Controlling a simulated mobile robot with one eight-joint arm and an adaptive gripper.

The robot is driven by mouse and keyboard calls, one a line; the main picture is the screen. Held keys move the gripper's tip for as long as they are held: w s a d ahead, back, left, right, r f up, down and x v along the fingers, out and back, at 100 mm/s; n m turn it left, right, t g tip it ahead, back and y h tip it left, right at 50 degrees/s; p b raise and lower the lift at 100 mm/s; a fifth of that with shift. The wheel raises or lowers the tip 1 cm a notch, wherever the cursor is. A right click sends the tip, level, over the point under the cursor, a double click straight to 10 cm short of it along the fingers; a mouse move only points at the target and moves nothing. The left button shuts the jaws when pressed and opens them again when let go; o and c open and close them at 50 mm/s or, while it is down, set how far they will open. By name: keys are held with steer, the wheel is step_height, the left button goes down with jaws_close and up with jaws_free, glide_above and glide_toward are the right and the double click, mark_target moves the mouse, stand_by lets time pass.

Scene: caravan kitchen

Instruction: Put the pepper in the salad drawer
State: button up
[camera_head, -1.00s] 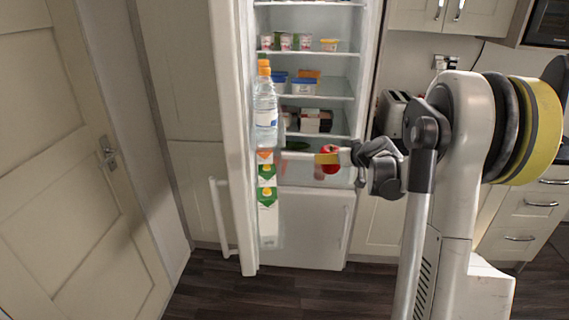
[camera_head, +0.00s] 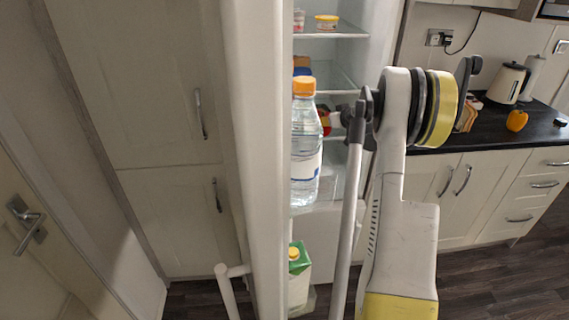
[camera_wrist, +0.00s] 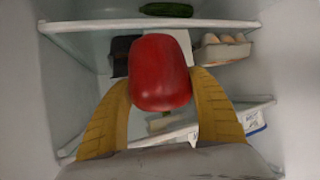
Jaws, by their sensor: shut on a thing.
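A red pepper (camera_wrist: 160,72) is held between the two yellow fingers of my gripper (camera_wrist: 162,90) in the wrist view. It is up in the open fridge, in front of the shelves. In the head view only a bit of red (camera_head: 323,118) shows between the bottle and my arm, which hide most of my gripper. I cannot make out the salad drawer for certain; the lower fridge is largely hidden behind the door and my arm in the head view.
The open fridge door (camera_head: 258,150) holds a water bottle (camera_head: 305,150) and a carton (camera_head: 299,272). A cucumber (camera_wrist: 166,9) lies on the upper shelf. Eggs (camera_wrist: 222,44) and a white tub (camera_wrist: 253,121) stand lower.

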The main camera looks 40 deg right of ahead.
steer(key=a+f+b, duration=0.7)
steer(key=a+f, duration=0.4)
steer(key=shift+s+a, duration=0.3)
steer(key=shift+s, duration=0.05)
steer(key=shift+r, duration=0.1)
steer(key=shift+f, duration=0.6)
steer(key=o, duration=1.3)
steer(key=shift+c, duration=0.2)
